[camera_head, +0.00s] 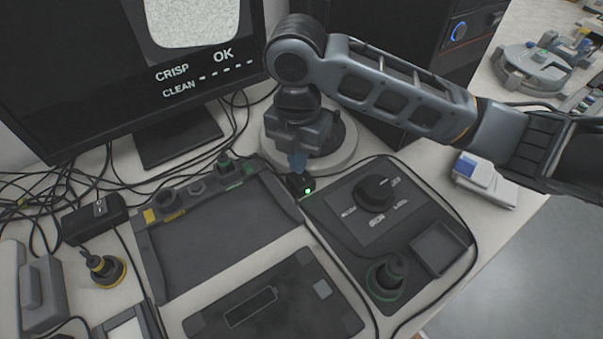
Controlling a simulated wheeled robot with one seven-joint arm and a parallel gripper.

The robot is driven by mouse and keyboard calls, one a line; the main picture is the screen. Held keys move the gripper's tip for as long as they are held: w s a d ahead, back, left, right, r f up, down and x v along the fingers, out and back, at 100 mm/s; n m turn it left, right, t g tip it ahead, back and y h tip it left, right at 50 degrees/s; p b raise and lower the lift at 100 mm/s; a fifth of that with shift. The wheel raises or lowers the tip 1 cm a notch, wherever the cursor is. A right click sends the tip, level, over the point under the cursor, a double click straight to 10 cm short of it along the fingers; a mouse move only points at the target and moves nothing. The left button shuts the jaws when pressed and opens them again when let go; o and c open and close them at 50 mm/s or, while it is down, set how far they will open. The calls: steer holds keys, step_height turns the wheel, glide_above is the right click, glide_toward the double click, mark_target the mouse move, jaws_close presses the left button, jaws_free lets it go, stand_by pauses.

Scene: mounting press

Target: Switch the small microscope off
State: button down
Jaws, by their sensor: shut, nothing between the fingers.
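My gripper (298,166) points down at the middle of the desk, shut, with nothing visible between its bluish fingers. Its tips are just above or at a small black box (302,187) with a lit green light; I cannot tell whether they touch it. The box lies between the dark tray and the control panel. A round pale base (346,160) with a dark part on it stands right behind my gripper. This may be the small microscope, but my arm and gripper hide most of it.
A monitor (120,75) showing "CRISP", "OK" and "CLEAN" stands at the back left. A dark tray (158,262) and a panel with a knob (374,193) flank the box. A black switch box (95,219) is at left. Cables cross the desk. Floor shows at lower right.

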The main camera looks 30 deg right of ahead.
steer(key=shift+f+b, duration=0.4)
steer(key=shift+f, duration=0.15)
steer(key=shift+r, duration=0.1)
steer(key=shift+r+p, duration=2.75)
steer(key=shift+r, duration=0.75)
